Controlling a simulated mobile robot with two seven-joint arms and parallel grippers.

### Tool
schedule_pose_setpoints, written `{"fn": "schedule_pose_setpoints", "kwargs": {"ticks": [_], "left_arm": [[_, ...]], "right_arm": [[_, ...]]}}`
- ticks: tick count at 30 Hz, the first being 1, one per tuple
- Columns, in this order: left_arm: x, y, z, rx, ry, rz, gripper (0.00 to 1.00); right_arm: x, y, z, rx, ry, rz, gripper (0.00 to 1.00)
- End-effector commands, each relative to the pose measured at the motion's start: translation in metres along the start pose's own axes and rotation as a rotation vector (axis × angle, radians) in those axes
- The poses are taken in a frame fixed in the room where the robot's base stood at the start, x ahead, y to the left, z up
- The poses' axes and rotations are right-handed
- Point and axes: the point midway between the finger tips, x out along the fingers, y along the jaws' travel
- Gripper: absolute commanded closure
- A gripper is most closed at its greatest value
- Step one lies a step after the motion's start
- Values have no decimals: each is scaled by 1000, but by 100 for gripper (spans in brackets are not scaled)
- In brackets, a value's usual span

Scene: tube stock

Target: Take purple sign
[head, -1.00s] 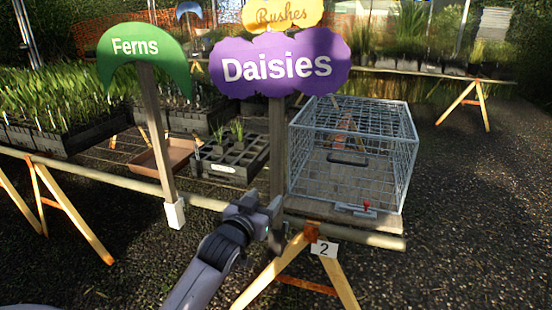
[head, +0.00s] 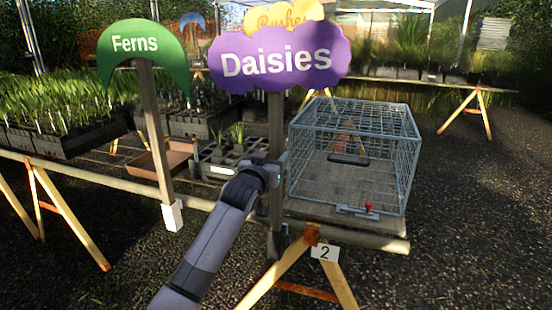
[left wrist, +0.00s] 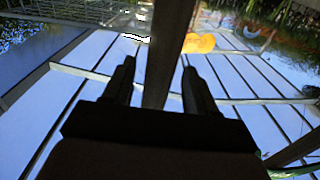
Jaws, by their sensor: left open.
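The purple "Daisies" sign (head: 280,62) has a cloud-shaped board on an upright wooden post (head: 276,122), in the middle of the head view. My left gripper (head: 277,172) is at the post, well below the board, and its fingers are partly hidden there. In the left wrist view the open left gripper (left wrist: 158,88) has one finger on each side of the post (left wrist: 165,60). I cannot tell whether either finger touches it. My right gripper is in neither view.
A wire cage (head: 355,160) stands on the bench just right of the post. A green "Ferns" sign (head: 140,45) stands to the left, and a yellow "Rushes" sign (head: 285,16) is behind. Plant trays (head: 70,140) fill the left bench. A trestle with tag 2 (head: 325,253) stands below.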

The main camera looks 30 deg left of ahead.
Motion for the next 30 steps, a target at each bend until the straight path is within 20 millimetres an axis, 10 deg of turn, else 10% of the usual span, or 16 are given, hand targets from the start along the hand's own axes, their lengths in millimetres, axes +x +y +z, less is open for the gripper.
{"fn": "schedule_pose_setpoints", "kwargs": {"ticks": [15,25,30], "left_arm": [[12,0,0,0,0,1,43],[12,0,0,0,0,1,96],[11,0,-6,0,8,1,98]], "right_arm": [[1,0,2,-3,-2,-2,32],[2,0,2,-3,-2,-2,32],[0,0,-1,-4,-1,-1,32]]}}
